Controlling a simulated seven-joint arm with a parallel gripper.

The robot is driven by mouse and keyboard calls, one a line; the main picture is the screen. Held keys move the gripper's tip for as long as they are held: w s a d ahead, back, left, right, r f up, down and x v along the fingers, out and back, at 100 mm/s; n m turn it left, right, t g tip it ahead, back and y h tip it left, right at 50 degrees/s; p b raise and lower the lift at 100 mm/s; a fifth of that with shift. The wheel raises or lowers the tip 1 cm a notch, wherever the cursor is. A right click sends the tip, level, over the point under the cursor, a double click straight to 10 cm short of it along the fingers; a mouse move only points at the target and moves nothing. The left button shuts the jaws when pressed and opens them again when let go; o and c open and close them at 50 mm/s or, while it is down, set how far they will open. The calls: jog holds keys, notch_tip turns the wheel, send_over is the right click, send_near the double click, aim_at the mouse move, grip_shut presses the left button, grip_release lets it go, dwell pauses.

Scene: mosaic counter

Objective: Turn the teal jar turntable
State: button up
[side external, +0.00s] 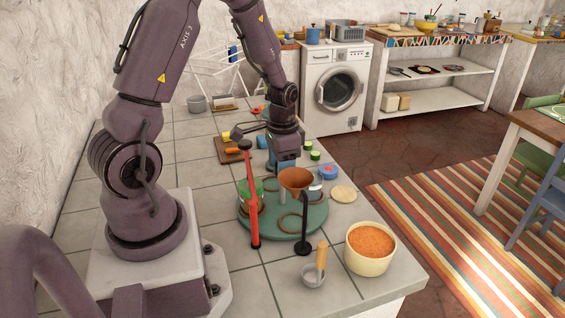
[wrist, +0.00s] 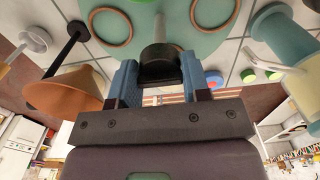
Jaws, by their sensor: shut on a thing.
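The teal turntable (side external: 310,222) lies flat on the tiled counter, with several brown rings on its top. It also shows at the top of the wrist view (wrist: 208,45). My gripper (wrist: 160,80) is at the turntable's far edge, its two blue fingers shut on a black knob (wrist: 160,58) there. In the side view the fingers are partly hidden behind a brown funnel (side external: 296,180). A green jar (side external: 257,188) stands at the turntable's left, partly behind a red post.
The red post (side external: 251,205) and a black post (side external: 304,230) stand close around the turntable.

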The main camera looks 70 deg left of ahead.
jog(key=shift+n, duration=2.4)
jog(key=shift+r+n, duration=0.1)
jog(key=shift+n, duration=6.5)
jog(key=o, duration=1)
